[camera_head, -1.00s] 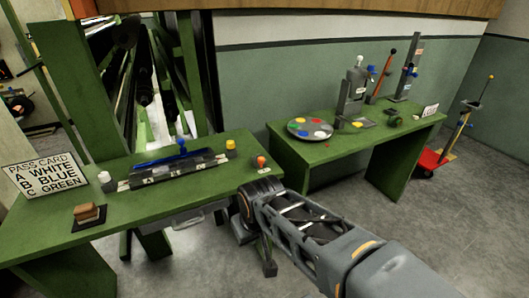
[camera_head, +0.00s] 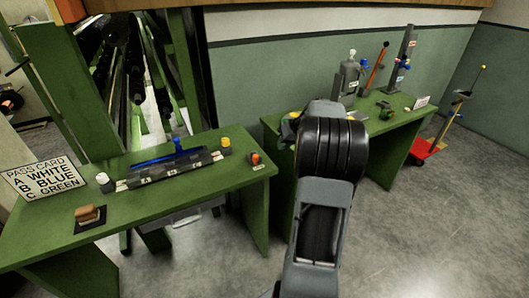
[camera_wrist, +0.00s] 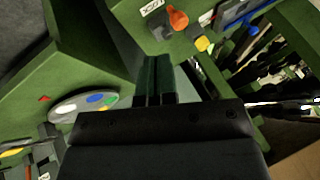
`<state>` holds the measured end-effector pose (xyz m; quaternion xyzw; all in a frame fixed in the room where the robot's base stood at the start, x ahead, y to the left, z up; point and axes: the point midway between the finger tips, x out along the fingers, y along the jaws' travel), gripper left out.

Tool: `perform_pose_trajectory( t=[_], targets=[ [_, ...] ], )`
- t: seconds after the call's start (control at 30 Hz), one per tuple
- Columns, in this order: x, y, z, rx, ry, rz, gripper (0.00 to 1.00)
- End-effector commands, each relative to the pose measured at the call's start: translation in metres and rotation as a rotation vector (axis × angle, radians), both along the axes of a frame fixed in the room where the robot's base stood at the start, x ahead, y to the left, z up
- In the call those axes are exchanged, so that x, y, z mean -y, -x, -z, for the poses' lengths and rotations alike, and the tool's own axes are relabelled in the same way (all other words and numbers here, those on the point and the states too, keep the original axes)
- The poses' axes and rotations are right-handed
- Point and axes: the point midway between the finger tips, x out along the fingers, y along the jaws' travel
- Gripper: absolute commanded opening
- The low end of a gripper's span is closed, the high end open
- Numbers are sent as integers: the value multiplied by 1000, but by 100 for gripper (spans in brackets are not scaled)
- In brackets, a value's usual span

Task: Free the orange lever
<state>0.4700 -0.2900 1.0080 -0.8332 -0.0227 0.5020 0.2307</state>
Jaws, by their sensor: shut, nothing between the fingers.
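A tilted orange-red lever (camera_head: 376,66) with a dark knob stands towards the back of the right green table. A small orange knob (camera_head: 255,158) sits by a label at the right end of the left green table; it also shows in the wrist view (camera_wrist: 178,19). Which of these is the task's lever I cannot tell for sure. My gripper (camera_wrist: 160,80) is shut and empty in the wrist view, apart from both. A disc with coloured spots (camera_wrist: 83,105) lies on the right table, mostly hidden by my arm in the head view.
The left table (camera_head: 190,215) holds a slotted bar with a blue handle (camera_head: 170,158), white and yellow knobs, a brown block (camera_head: 90,214) and a pass card (camera_head: 42,178).

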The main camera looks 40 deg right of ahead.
Motion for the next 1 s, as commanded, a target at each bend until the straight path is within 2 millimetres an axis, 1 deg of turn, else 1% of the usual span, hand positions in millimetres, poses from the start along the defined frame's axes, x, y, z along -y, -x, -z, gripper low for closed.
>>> perform_pose_trajectory(
  t=[0.03,0.1,0.17,0.23,0.37,0.6,0.73,0.9,1.0],
  targets=[
    [14,1,1,14,-7,14,0],
    [26,0,4,32,-11,21,0],
    [31,-2,7,42,-12,24,0],
    [32,-6,13,47,-12,25,0],
    [26,-17,30,47,-14,22,0],
    [14,-42,67,45,-14,23,0],
    [8,-53,84,45,-12,24,0],
    [-12,-63,81,47,-9,23,0],
    [-19,-66,82,47,-10,25,0]
  ],
)
